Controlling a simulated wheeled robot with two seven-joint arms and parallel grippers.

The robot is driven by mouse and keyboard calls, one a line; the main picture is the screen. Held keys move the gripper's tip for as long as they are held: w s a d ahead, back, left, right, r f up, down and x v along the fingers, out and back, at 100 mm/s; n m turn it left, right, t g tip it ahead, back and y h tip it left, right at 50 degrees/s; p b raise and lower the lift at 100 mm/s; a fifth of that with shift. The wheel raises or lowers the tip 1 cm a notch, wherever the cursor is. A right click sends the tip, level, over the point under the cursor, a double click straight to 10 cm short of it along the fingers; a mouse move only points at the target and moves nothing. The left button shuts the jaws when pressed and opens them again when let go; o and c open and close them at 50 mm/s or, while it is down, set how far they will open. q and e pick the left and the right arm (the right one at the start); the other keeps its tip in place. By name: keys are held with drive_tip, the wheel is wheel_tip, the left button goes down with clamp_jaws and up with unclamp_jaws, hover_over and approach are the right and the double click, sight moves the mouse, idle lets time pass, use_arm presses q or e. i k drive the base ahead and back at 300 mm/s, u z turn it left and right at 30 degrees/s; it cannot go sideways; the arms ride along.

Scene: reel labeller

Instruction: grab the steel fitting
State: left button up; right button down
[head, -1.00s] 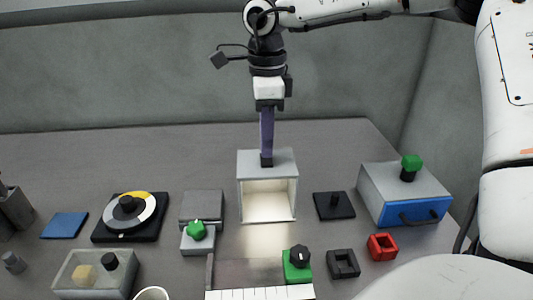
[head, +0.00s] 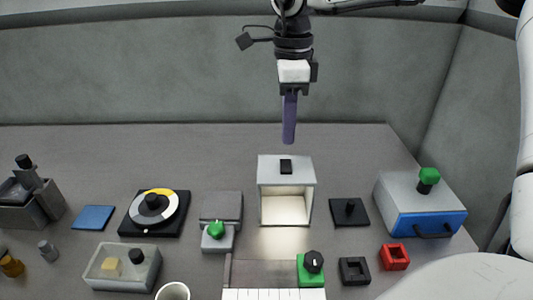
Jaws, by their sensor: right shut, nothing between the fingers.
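A small grey metallic cylinder (head: 47,250), which looks like the steel fitting, stands on the table at the far left, in front of the blue pad. My right gripper (head: 289,140) is shut and empty, pointing down in the air above and behind the lit white box (head: 287,171). It is far to the right of the fitting and touches nothing. My left gripper is not in view.
Near the fitting are a grey bin (head: 30,207), an amber bottle (head: 11,264), a blue pad (head: 94,217) and a clear tray (head: 108,281). A dial (head: 152,208) stands further right. A blue-fronted drawer box (head: 425,223) stands at right. The table's back strip is clear.

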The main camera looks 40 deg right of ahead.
sight(49, 252)
drive_tip(key=k, duration=1)
drive_tip(key=z, duration=0.05)
